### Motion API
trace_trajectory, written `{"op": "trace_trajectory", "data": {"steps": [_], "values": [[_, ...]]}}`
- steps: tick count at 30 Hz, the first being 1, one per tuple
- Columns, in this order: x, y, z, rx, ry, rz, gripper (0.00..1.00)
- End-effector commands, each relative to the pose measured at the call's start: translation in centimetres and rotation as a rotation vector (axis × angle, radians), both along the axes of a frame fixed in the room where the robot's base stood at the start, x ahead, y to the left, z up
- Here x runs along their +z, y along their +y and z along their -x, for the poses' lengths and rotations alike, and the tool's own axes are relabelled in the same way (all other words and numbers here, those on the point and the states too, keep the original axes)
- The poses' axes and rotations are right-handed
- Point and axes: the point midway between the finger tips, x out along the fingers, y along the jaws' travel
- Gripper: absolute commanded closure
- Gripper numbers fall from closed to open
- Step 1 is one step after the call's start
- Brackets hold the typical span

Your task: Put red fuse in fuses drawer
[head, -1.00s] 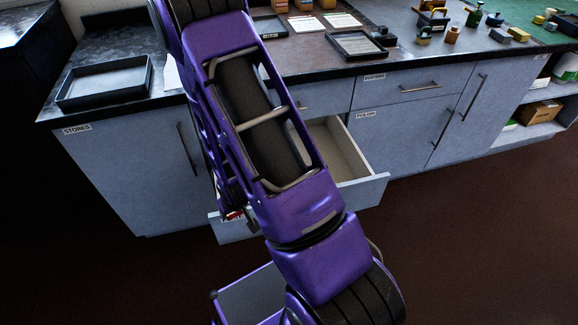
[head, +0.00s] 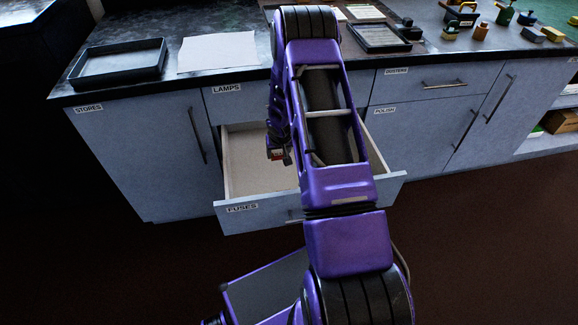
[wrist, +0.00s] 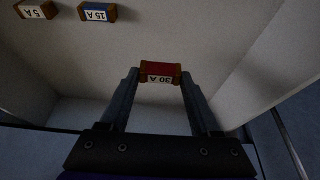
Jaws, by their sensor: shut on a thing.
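The red fuse (wrist: 160,69), marked 30 A, is held between the fingertips of my gripper (wrist: 160,77) in the wrist view. In the head view my gripper (head: 278,152) hangs over the open fuses drawer (head: 262,214), with a bit of red showing at its tip. The drawer is pulled out, with a light interior and a FUSES label on its front. In the wrist view a blue 15 A fuse (wrist: 97,12) and a dark 5 A fuse (wrist: 36,10) lie on the drawer floor, apart from the red fuse. My arm hides part of the drawer in the head view.
The lamps drawer (head: 235,98) above is shut, and the worktop edge overhangs behind my gripper. A black tray (head: 118,64) and a pale sheet (head: 218,52) lie on the worktop. The stores cupboard (head: 150,160) and polish cupboard (head: 415,130) flank the drawer, both shut.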

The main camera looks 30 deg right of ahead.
Motion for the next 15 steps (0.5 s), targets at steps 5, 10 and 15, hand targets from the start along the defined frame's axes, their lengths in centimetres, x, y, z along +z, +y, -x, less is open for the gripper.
{"op": "trace_trajectory", "data": {"steps": [5, 10, 15], "values": [[-3.7, 0.2, 0.1, 0.003, 0.003, -0.001, 0.98], [-4.9, 0.1, 0.1, 0.003, 0.001, 0.000, 0.98], [-7.1, 0.2, 0.1, 0.005, 0.002, 0.000, 0.98]]}}
